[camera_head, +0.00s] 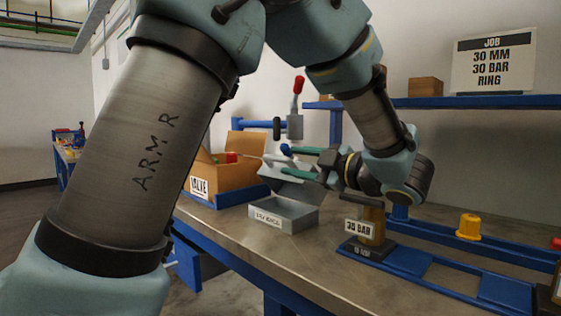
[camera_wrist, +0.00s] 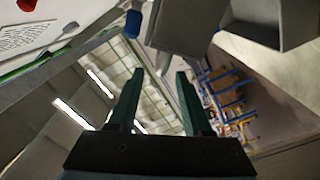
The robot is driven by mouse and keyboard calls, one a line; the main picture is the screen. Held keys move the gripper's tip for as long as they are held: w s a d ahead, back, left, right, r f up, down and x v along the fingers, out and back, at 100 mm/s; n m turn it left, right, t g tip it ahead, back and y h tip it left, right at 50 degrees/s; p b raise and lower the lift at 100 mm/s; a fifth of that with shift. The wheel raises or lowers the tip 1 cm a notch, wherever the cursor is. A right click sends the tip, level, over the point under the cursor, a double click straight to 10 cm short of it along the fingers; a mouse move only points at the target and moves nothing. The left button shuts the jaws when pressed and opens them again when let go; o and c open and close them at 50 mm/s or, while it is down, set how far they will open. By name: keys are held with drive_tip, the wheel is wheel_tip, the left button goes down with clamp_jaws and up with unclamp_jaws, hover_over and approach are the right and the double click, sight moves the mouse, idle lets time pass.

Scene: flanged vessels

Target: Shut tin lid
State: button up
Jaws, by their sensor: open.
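A small grey tin (camera_head: 284,214) with a label on its front stands on the bench. Its lid (camera_head: 288,183) is open and tilted up at the back. My gripper (camera_head: 286,160) is just above the lid, its green fingers spread and pointing left, with nothing seen between them. In the wrist view, the fingers (camera_wrist: 159,72) are apart and empty. The grey panel above them looks like the lid (camera_wrist: 185,28), with the open tin (camera_wrist: 268,22) to its right. I cannot tell whether a finger touches the lid.
An open cardboard box (camera_head: 235,180) marked VALVE stands behind and left of the tin. A red-handled clamp (camera_head: 296,120) rises behind it. To the right are a 30 BAR stand (camera_head: 372,225), a blue frame (camera_head: 440,275) and a yellow part (camera_head: 469,226). Bench in front is clear.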

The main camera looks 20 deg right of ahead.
drive_tip(key=shift+v, duration=1.6)
drive_tip(key=shift+c, duration=0.3)
